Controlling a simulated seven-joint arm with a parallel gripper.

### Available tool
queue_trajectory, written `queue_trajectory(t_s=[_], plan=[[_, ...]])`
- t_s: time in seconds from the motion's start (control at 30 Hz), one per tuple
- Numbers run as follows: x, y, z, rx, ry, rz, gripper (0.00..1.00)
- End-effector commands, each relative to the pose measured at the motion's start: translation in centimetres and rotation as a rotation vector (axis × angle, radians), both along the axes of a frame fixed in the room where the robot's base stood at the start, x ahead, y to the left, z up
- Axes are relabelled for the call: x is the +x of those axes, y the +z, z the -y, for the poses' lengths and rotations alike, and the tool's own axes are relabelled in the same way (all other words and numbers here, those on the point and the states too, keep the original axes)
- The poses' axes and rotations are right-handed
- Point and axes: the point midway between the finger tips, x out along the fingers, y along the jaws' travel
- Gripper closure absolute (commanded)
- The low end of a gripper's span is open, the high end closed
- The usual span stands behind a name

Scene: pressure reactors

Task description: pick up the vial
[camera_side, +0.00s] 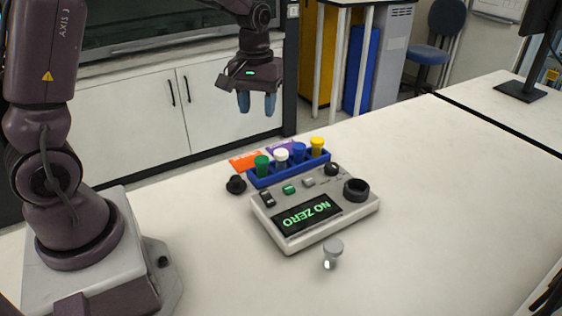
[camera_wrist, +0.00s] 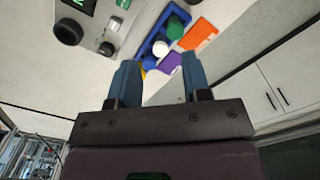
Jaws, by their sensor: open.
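A small clear vial with a grey cap (camera_side: 332,249) stands on the table in front of the grey device; I cannot make it out in the wrist view. Vials with green, white, blue and yellow caps stand in a blue rack (camera_side: 290,176) behind the device. The rack (camera_wrist: 150,45) also shows at the top of the wrist view. My gripper (camera_side: 257,105) is open and empty, pointing down, high above and behind the rack. In the wrist view its two blue fingers (camera_wrist: 160,62) are spread apart with nothing held between them.
The grey device (camera_side: 360,212) has a lit display and a black ring-shaped part. A black knob-like object (camera_side: 236,184) lies left of the rack. Orange (camera_side: 245,161) and purple (camera_side: 283,147) flat pieces lie behind it. The table to the right is clear.

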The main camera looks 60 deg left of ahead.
Motion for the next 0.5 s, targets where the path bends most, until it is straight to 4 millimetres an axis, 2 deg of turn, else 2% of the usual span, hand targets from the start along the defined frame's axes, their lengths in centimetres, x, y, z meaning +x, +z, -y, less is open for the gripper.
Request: queue_trajectory(t_s=[0.03, 0.1, 0.3, 0.37, 0.5], plan=[[1.3, -1.9, -1.2, -0.006, 0.094, -0.028, 0.56], [2.8, -3.9, -2.5, -0.008, 0.223, -0.050, 0.56], [6.7, -8.4, -5.7, 0.005, 0.608, -0.067, 0.56], [7.7, -8.5, -6.2, 0.008, 0.706, -0.050, 0.56], [9.3, -7.1, -6.7, 0.005, 0.880, 0.000, 0.56]])
